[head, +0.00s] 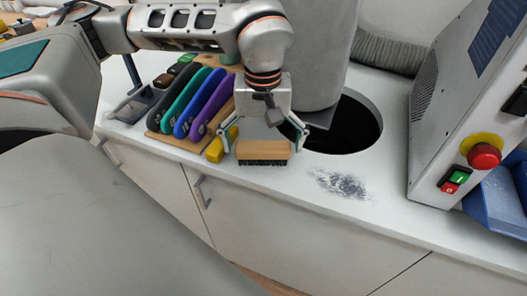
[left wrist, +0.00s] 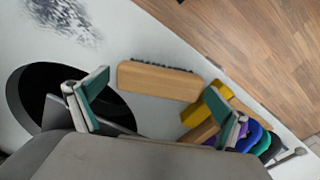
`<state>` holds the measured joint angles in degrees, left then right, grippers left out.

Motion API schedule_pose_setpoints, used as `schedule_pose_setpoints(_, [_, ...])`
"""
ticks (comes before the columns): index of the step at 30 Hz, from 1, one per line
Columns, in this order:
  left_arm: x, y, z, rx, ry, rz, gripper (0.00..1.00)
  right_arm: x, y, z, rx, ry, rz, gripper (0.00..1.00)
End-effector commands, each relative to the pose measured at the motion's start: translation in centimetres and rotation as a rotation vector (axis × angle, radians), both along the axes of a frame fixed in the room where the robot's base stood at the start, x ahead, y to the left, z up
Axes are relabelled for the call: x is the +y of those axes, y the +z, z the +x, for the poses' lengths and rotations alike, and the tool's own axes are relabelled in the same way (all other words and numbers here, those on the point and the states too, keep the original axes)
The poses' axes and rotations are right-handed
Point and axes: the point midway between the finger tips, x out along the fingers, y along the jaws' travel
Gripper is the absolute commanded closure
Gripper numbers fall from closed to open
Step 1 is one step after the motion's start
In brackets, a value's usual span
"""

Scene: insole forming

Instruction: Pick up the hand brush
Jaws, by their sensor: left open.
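The hand brush (head: 263,151) has a wooden back and dark bristles and lies near the front edge of the white counter. In the left wrist view the brush (left wrist: 158,80) lies ahead of the fingers, its wooden back showing and its bristles along one long side. My left gripper (head: 262,143) is open, with one finger to each side of the brush in the head view. In the left wrist view the open left gripper (left wrist: 160,112) has nothing between its fingers, and the brush appears beyond the fingertips. My right gripper is not in view.
A round dark hole (head: 355,125) opens in the counter right of the brush. Dark shavings (head: 341,184) lie on the counter (head: 385,215). A yellow block (head: 216,150) and several coloured insoles (head: 211,104) on a wooden rack stand close on the left. A machine with a red button (head: 484,156) is at right.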

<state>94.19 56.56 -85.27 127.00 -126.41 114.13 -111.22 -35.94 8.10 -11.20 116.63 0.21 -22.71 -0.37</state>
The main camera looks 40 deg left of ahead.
Motion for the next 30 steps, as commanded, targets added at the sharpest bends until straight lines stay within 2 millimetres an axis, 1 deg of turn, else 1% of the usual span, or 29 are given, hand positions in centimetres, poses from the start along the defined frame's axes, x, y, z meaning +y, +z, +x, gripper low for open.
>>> schedule_pose_setpoints(1, [0.0, 0.1, 0.0, 0.000, 0.000, 0.000, 0.00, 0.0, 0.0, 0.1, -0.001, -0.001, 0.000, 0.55])
schedule_pose_setpoints(2, [0.0, 0.1, 0.0, 0.000, 0.000, 0.000, 0.08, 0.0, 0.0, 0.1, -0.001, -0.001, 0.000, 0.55])
schedule_pose_setpoints(3, [0.0, 0.1, 0.0, 0.000, 0.000, 0.000, 0.18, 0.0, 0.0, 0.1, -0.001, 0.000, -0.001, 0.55])
schedule_pose_setpoints(5, [0.0, 0.1, 0.0, 0.000, 0.000, 0.000, 0.34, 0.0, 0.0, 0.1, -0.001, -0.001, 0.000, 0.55])
schedule_pose_setpoints(6, [0.0, 0.1, 0.0, 0.000, 0.000, 0.000, 0.37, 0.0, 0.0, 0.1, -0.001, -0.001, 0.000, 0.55])
schedule_pose_setpoints(8, [0.0, 0.1, 0.0, 0.000, 0.000, 0.000, 0.37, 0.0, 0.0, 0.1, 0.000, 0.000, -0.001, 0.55])
schedule_pose_setpoints(9, [0.0, 0.1, 0.0, 0.000, 0.000, 0.000, 0.40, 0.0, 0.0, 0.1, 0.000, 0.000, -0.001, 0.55])
schedule_pose_setpoints(16, [0.0, 0.2, 0.0, 0.000, 0.000, 0.000, 0.41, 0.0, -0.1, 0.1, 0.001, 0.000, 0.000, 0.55])
schedule_pose_setpoints(20, [0.0, 0.8, 0.1, -0.003, 0.000, 0.000, 0.41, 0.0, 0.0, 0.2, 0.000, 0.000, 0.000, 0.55])
schedule_pose_setpoints(23, [0.0, 1.9, 0.1, -0.006, 0.000, -0.001, 0.41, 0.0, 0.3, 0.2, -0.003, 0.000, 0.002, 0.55])
schedule_pose_setpoints(26, [0.0, 3.6, 0.1, -0.007, 0.001, -0.001, 0.41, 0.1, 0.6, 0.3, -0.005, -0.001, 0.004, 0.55])
schedule_pose_setpoints(29, [0.0, 6.0, 0.1, -0.009, 0.000, -0.001, 0.41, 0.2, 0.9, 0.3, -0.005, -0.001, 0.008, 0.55])
schedule_pose_setpoints(30, [0.0, 7.1, 0.2, -0.011, 0.001, -0.001, 0.41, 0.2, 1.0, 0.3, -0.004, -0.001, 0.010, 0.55])
